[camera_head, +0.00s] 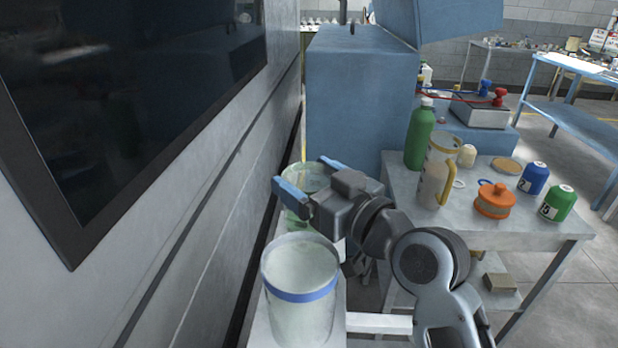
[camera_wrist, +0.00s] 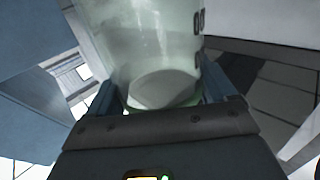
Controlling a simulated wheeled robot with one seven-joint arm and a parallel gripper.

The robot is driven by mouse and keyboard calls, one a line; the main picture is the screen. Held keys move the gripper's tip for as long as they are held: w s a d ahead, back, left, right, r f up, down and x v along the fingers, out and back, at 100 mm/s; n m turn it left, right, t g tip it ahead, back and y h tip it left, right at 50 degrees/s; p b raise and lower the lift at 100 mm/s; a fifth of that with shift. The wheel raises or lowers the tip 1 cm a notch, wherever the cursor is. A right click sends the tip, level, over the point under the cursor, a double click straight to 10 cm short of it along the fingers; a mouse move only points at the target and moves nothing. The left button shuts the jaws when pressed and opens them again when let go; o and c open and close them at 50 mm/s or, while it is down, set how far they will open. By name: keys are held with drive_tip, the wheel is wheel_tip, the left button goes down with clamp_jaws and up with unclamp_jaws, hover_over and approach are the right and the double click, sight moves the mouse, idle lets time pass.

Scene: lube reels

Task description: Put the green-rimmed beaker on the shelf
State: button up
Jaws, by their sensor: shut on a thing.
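The green-rimmed beaker (camera_head: 297,174) is a clear vessel between the blue fingers of my gripper (camera_head: 308,179), beside the wall. In the wrist view the beaker (camera_wrist: 150,45) fills the space between the fingers (camera_wrist: 155,95), with dark marks on its side and a green edge near the jaws. My gripper is shut on it. The narrow pale shelf (camera_head: 258,328) runs along the wall below. The beaker is at the shelf's far part; my gripper hides its lower side, so I cannot tell whether it touches the shelf.
A blue-rimmed beaker (camera_head: 300,290) stands on the shelf's near part, close to my gripper. A grey table (camera_head: 465,225) at right holds a green bottle (camera_head: 420,135), a cream jug (camera_head: 437,172), an orange pot (camera_head: 494,200) and small bottles. A blue cabinet (camera_head: 355,100) stands behind.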

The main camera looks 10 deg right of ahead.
drive_tip(key=o, duration=1.5)
drive_tip(key=shift+r+p, duration=0.2)
drive_tip(key=shift+p, duration=0.1)
drive_tip(key=b+v, duration=0.2)
drive_tip(key=v, duration=1)
drive_tip(key=shift+f+b, duration=0.1)
drive_tip(key=shift+b, duration=0.2)
